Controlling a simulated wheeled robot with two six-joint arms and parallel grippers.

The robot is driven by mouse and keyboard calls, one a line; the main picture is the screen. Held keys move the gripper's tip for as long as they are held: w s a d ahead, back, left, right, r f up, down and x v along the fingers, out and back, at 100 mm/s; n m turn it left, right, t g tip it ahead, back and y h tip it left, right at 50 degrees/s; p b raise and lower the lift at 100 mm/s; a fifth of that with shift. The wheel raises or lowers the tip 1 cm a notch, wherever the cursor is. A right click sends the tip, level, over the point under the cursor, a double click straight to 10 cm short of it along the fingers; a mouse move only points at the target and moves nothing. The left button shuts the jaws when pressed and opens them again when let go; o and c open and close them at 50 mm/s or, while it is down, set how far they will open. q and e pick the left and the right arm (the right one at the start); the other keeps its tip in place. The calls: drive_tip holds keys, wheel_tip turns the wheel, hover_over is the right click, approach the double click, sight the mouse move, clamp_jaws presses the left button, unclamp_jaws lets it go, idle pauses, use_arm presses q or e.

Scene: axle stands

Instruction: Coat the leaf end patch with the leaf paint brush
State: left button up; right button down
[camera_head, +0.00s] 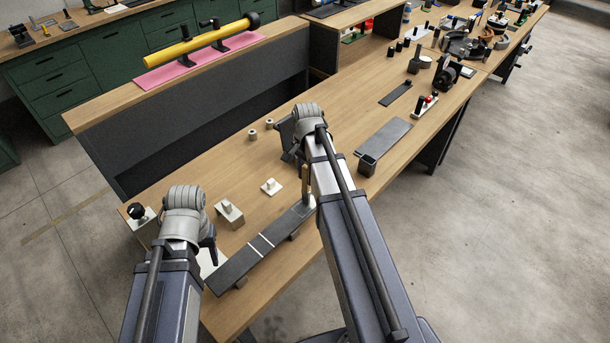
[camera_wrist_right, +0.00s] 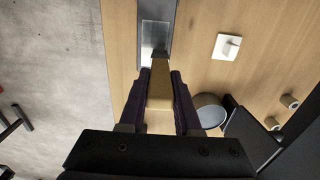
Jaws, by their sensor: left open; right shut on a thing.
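The leaf is a long dark bar (camera_head: 250,255) with white cross lines, lying along the bench's near side on low supports. Its end patch is a lighter grey area (camera_wrist_right: 154,36) in the right wrist view. My right gripper (camera_wrist_right: 160,88) is shut on the leaf paint brush, whose wooden handle (camera_wrist_right: 160,95) shows between the fingers. The brush also shows upright in the head view (camera_head: 305,182), over the leaf's right end. Its dark tip is at the patch's near edge; I cannot tell whether it touches. My left gripper (camera_head: 209,247) is open near the leaf's left end.
A white square block with a knob (camera_head: 271,187) and a larger knobbed block (camera_head: 229,213) stand behind the leaf. A round grey-rimmed pot (camera_wrist_right: 210,110) is partly hidden beside my right gripper. A dark plate (camera_head: 384,137) lies further right. Bare wood lies between them.

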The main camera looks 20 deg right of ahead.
drive_tip(key=shift+w+d, duration=0.1)
drive_tip(key=shift+d, duration=0.05)
drive_tip(key=shift+d, duration=0.15)
idle(0.4)
drive_tip(key=shift+a, duration=0.25)
drive_tip(key=shift+a, duration=0.25)
drive_tip(key=shift+s, duration=0.2)
